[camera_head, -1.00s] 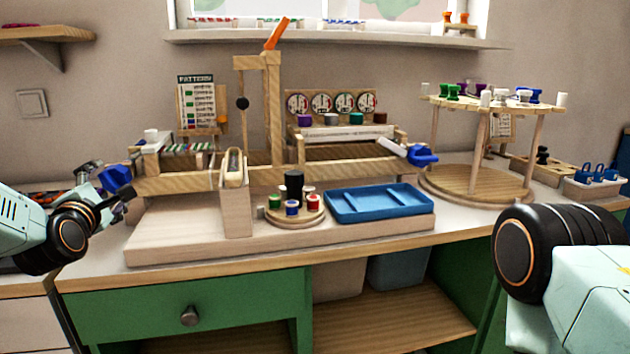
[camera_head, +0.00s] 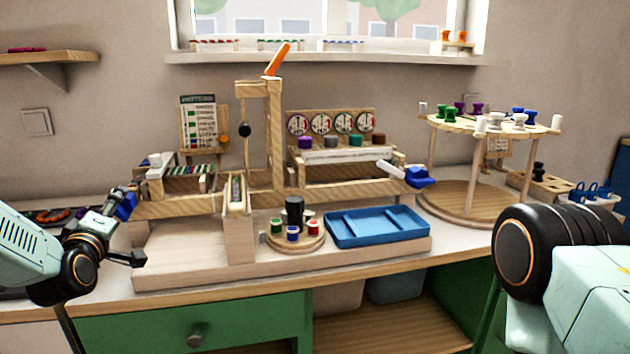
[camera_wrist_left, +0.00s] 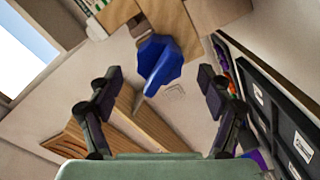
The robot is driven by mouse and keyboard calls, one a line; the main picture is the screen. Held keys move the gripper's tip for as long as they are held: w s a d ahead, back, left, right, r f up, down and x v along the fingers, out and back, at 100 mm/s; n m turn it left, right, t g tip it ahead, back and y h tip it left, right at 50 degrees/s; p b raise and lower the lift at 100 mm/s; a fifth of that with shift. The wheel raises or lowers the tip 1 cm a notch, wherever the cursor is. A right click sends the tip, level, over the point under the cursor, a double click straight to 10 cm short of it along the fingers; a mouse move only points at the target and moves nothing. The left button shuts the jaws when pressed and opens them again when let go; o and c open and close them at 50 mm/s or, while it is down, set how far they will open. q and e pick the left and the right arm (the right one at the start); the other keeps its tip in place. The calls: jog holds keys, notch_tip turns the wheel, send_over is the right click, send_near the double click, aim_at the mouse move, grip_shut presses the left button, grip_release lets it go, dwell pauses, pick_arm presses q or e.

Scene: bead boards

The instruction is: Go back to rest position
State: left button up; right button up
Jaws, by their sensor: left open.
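My left gripper (camera_head: 126,232) is open and empty at the left end of the wooden bead board (camera_head: 185,207). A blue knob (camera_head: 125,205) on the board's left end is close to its upper finger. In the left wrist view the blue knob (camera_wrist_left: 160,62) shows beyond and between the spread fingertips (camera_wrist_left: 158,80), with a gap on both sides. My right arm shows at the lower right, but its gripper is out of view.
A blue tray (camera_head: 377,240) and a round holder (camera_head: 305,241) with coloured spools sit on the base board. A second blue knob (camera_head: 418,177) is at the right end. A round spool stand (camera_head: 470,205) stands further right. Dark drawers (camera_wrist_left: 292,140) line the wrist view's right side.

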pick_arm(q)
jog(key=shift+m+p, duration=0.85)
jog(key=shift+m, duration=1.85)
jog(key=shift+d, duration=0.1)
